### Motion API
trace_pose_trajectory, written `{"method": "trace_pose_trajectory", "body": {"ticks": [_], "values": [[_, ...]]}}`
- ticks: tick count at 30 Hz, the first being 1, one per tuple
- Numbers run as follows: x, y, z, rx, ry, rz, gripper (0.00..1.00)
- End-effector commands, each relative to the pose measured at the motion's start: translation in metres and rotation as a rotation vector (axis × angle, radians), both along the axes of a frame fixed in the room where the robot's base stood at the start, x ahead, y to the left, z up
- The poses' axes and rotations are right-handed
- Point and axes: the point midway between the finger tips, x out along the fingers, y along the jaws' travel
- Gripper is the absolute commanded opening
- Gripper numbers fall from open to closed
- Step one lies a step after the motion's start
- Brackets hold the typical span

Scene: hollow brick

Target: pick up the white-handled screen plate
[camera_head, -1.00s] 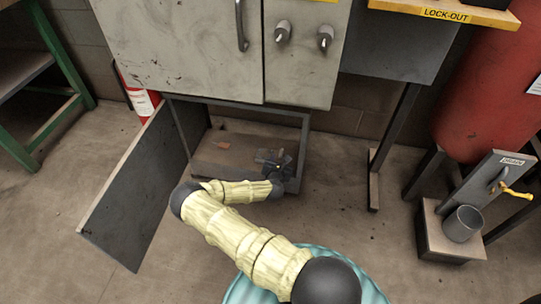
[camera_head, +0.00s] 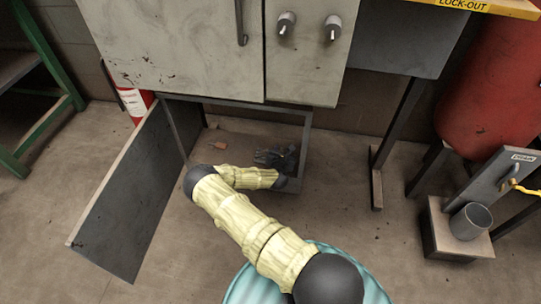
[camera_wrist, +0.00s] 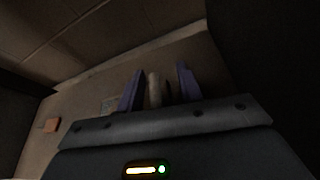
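In the wrist view, a pale upright bar (camera_wrist: 154,90), which looks like the white handle of the screen plate, stands between the two purple fingers of my gripper (camera_wrist: 158,80). Dark gaps show on both sides of it, so the fingers are open around it and do not appear to touch it. The plate itself cannot be made out, as my gripper body hides the lower part of the view. In the head view my gripper (camera_head: 278,158) is a dark shape inside the low open compartment, near its right side, and the handle cannot be seen there.
The compartment's open door (camera_head: 125,195) stands out to the left. Its frame (camera_head: 305,145) is close on the right. A small orange piece (camera_head: 218,146) lies on the compartment floor, left of my gripper. A grey cabinet (camera_head: 175,50) hangs above.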

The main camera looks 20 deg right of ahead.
Motion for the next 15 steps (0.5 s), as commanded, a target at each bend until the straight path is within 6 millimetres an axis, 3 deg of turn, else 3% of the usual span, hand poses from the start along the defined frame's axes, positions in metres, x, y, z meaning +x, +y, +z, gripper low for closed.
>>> {"method": "trace_pose_trajectory", "body": {"ticks": [15], "values": [[0.0016, 0.005, 0.0003, 0.0, 0.0, 0.008, 0.36]]}}
